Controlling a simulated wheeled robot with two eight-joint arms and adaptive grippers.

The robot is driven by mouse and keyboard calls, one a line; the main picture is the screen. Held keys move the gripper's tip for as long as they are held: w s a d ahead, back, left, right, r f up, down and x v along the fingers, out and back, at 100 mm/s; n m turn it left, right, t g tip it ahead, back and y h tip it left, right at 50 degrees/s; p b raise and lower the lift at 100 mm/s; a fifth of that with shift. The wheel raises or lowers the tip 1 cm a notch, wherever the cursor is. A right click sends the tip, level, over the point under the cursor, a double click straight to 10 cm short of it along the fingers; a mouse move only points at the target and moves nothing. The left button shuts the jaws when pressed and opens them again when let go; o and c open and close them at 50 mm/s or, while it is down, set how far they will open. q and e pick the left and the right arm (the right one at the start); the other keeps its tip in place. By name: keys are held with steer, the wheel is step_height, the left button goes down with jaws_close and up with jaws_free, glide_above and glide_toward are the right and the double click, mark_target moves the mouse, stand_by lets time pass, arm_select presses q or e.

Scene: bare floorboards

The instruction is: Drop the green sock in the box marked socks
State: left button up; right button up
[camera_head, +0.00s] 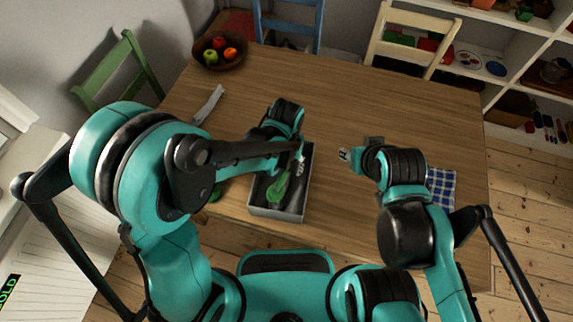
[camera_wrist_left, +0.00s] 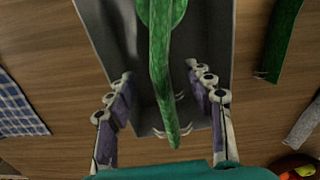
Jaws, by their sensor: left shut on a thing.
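A long grey box (camera_head: 261,211) stands on the table; no marking on it is readable. My left gripper (camera_head: 300,153) is above its far end, shut on a green sock (camera_head: 278,188). The sock hangs over the box's inside; I cannot tell whether it touches the bottom. In the left wrist view the sock (camera_wrist_left: 163,80) runs between the fingers (camera_wrist_left: 165,105), with the box (camera_wrist_left: 100,22) below. Another green cloth piece (camera_wrist_left: 281,38) lies outside the box, mostly hidden by my left arm in the head view. My right gripper (camera_head: 345,155) is over the table, right of the box; its opening is unclear.
A fruit bowl (camera_head: 220,54) stands at the table's far left corner. A pale grey strip (camera_head: 208,105) lies nearer on the left. A blue checked cloth (camera_head: 441,188) lies at the right. Chairs stand around the table. The far middle of the table (camera_head: 345,95) is clear.

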arm_select(q)
steer(key=o, duration=1)
steer(key=shift+r, duration=0.1)
step_height(320, 180, up, 12)
steer(key=shift+f, duration=0.1)
stand_by(0.4)
steer(key=s+a+r+t, duration=0.1)
steer(key=a+t, duration=0.1)
steer(key=a, duration=0.4)
steer(key=s+a+r+n+t, duration=0.1)
steer(key=s+a+t, duration=0.1)
steer(key=a, duration=0.4)
steer(key=s+a+r+n+t, duration=0.1)
steer(key=s+a+r+t, duration=0.1)
steer(key=a, duration=0.5)
steer(key=shift+t, duration=0.6)
